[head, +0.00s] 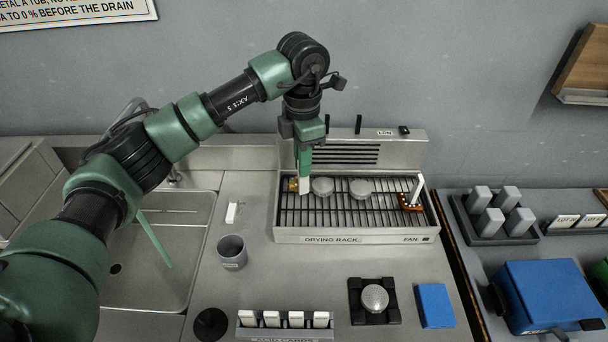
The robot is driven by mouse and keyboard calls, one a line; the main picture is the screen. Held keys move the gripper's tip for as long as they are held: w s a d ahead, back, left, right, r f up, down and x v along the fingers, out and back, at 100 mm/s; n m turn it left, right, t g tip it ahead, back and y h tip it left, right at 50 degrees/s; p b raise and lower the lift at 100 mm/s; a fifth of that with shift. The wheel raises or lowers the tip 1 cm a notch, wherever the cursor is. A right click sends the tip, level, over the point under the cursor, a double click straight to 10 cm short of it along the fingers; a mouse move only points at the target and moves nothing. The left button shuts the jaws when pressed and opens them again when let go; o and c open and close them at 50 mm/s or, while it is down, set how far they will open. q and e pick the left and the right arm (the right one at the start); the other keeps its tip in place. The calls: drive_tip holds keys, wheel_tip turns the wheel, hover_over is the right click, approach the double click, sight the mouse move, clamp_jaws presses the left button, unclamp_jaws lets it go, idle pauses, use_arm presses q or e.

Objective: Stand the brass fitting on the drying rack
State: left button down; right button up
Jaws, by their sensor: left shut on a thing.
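My left gripper (303,184) points down over the left part of the drying rack (335,239). It is shut on the small brass fitting (293,184), which shows as a bit of gold at the left side of the fingertips. The fingers hide most of the fitting. It is at the level of the rack bars or just above them; I cannot tell if it touches them. The rack is a steel tray with dark bars, a front label and a slotted back panel. My right gripper is not in view.
Two grey round pieces (360,188) sit on the rack right of my gripper. A copper-coloured piece (409,203) and a white upright piece stand at its right end. A sink (190,205) lies left; a grey cup (232,252) stands in front. A blue block (435,305) lies front right.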

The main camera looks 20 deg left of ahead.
sight(302, 193)
use_arm(q)
drive_tip(key=shift+f, duration=0.65)
wheel_tip(302, 193, down, 4)
drive_tip(key=shift+f+p, duration=0.2)
drive_tip(key=shift+p, duration=0.55)
drive_tip(key=shift+f, duration=0.1)
drive_tip(key=c, duration=1.5)
unclamp_jaws()
